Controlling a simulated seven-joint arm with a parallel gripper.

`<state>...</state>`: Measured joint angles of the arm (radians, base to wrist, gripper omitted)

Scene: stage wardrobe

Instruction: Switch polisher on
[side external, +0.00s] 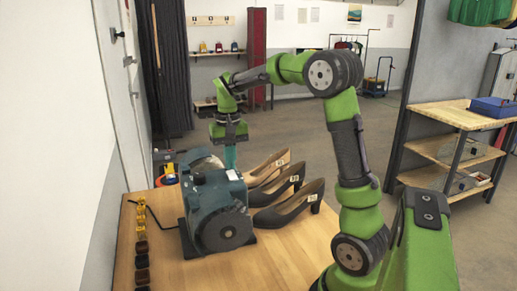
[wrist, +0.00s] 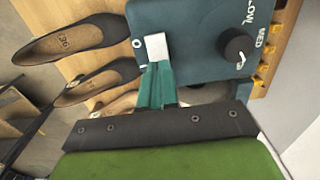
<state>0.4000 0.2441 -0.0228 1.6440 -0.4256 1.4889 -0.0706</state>
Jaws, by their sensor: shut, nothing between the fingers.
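The polisher (side external: 215,205) is a dark teal bench machine with a round disc on its near side, standing on the wooden table. In the wrist view its panel (wrist: 190,65) carries a white switch (wrist: 156,47) with small marks beside it, and a black knob (wrist: 236,46) near the words LOW and MED.
A row of small yellow and dark blocks (side external: 141,245) lines the table's left edge. A shelf unit (side external: 445,118) stands farther right.

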